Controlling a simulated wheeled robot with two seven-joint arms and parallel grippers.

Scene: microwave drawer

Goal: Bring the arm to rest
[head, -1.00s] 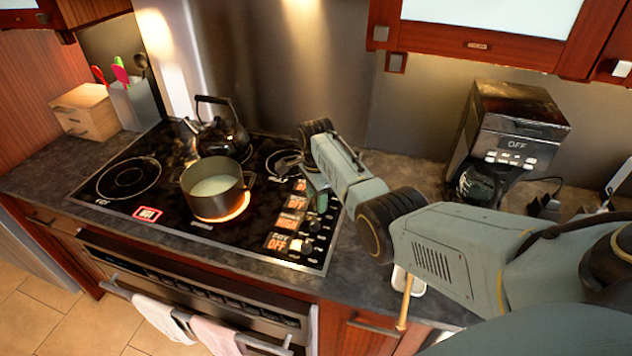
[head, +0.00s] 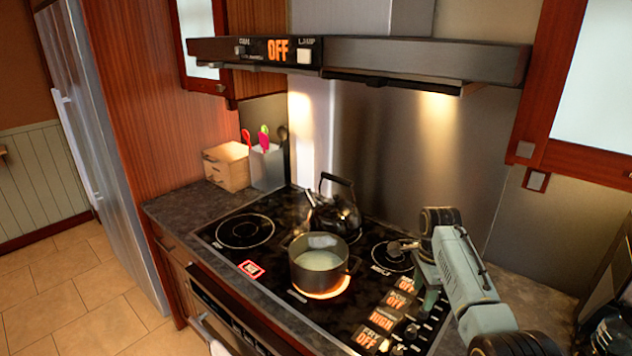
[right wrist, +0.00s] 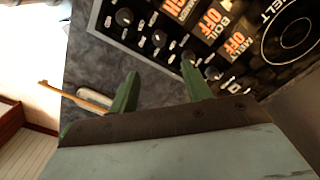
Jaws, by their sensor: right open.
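My right gripper (head: 428,290) is at the right of the head view, over the stove's control panel. Its green fingers point down and are mostly hidden by my own arm. In the right wrist view the two green fingers (right wrist: 160,75) are spread apart with nothing between them, above the dark counter and beside the row of knobs. My left gripper is not in view.
The stove (head: 240,262) holds a pot (head: 319,268) with pale contents on a glowing burner, and a black kettle (head: 333,215) behind it. A wooden box (head: 226,168) and utensil holder (head: 268,168) stand left. A range hood (head: 420,60) hangs above.

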